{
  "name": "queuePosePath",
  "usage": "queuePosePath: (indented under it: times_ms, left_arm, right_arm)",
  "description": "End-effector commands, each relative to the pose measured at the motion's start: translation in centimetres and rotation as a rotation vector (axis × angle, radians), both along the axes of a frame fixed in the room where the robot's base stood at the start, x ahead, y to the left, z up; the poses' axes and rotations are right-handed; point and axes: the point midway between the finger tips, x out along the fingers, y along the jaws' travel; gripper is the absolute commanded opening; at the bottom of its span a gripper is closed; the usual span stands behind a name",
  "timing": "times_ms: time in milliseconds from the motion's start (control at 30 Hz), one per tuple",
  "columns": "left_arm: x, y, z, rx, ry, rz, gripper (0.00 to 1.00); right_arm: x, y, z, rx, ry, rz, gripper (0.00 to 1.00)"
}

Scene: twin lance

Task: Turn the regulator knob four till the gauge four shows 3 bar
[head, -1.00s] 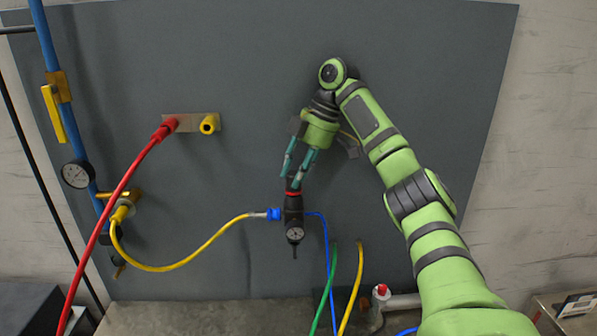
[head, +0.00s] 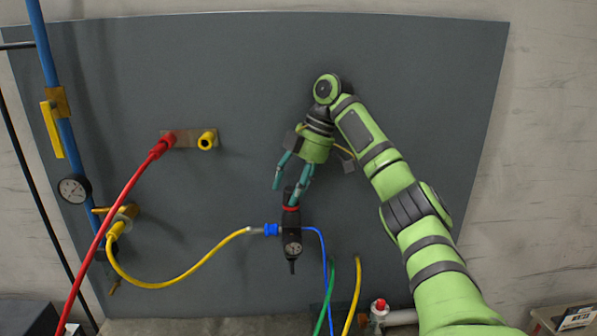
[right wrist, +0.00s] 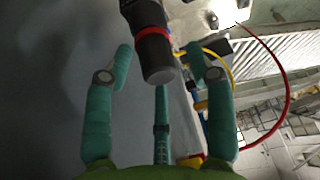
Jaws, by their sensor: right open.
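A black regulator (head: 292,232) with a red ring hangs on the grey panel. Its black knob (head: 289,197) is at the top, and a small round gauge (head: 293,249) sits low on its front, too small to read. My right gripper (head: 286,190) is at the knob from above, its teal fingers spread. In the right wrist view the knob (right wrist: 156,62) and red ring (right wrist: 150,34) lie between the open fingertips (right wrist: 158,60), with gaps on both sides. I see no number on the regulator. My left gripper is not in view.
A yellow hose (head: 180,283) joins the regulator's left side and a blue hose (head: 323,255) its right. A red hose (head: 115,215) plugs into a bracket at left. A larger gauge (head: 74,188) sits on the blue pipe (head: 46,50). The upper panel is bare.

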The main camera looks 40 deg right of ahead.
Motion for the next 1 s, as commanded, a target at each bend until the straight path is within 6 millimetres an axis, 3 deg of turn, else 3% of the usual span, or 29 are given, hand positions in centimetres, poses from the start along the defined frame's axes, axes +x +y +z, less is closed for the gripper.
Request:
queuePosePath:
  times_ms: [767, 1000]
  left_arm:
    - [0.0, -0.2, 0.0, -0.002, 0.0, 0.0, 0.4]
    - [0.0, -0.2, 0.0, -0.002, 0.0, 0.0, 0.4]
  right_arm:
    - [-1.7, -2.5, 8.3, -0.001, -0.005, -0.001, 0.55]
    - [-1.9, -2.8, 9.7, 0.004, 0.006, 0.008, 0.55]
